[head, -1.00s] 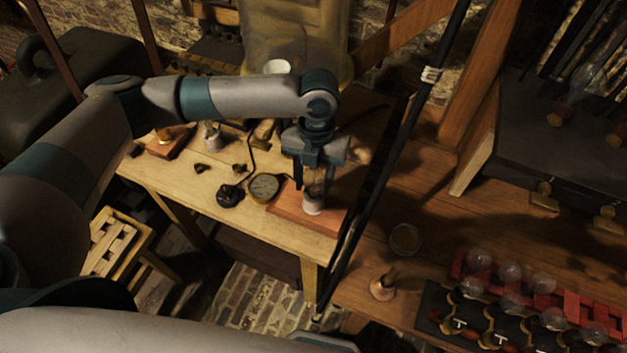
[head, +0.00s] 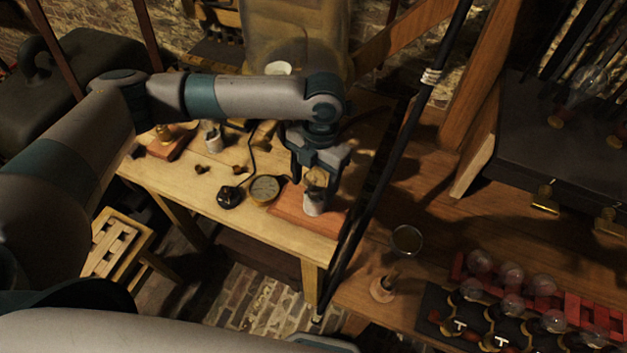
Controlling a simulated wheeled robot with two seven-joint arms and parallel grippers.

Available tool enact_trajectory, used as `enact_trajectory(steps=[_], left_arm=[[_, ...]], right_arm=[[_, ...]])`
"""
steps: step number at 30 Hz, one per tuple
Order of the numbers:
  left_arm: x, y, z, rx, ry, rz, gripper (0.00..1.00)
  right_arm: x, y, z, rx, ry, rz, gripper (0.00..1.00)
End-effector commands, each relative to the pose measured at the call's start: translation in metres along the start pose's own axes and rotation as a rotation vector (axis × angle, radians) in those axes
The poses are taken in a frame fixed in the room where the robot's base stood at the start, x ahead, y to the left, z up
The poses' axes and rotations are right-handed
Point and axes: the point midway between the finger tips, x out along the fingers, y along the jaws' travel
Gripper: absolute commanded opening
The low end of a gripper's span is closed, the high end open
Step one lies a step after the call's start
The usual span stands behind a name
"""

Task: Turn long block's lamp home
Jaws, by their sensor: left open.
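The long block (head: 293,208), a reddish-brown wooden board, lies at the right end of the pale workbench. A small whitish cylindrical holder (head: 313,204) stands on it, with a yellowish lamp (head: 317,178) in or just above it. I cannot tell how the lamp sits in the holder. My left gripper (head: 313,182) points down over the holder, open, with its fingers on either side of the lamp. The arm covers part of the bench behind. My right gripper is not in view.
A round gauge (head: 265,188) and a black knob-like piece (head: 229,196) lie left of the block. A smaller block (head: 170,145) stands farther left. A dark pole (head: 385,180) rises close right of the gripper. Bulbs in a red rack (head: 510,272) stand at lower right.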

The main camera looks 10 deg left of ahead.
Motion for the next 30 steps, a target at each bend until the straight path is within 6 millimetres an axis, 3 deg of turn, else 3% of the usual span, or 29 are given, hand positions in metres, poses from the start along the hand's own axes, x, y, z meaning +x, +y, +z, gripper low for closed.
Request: enact_trajectory(steps=[11, 30], left_arm=[[-0.019, 0.0, 0.001, 0.0, -0.003, 0.0, 0.63], [-0.139, 0.0, 0.001, 0.0, -0.003, 0.001, 0.63]], right_arm=[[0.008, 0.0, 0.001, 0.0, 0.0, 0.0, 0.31], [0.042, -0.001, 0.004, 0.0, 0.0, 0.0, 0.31]])
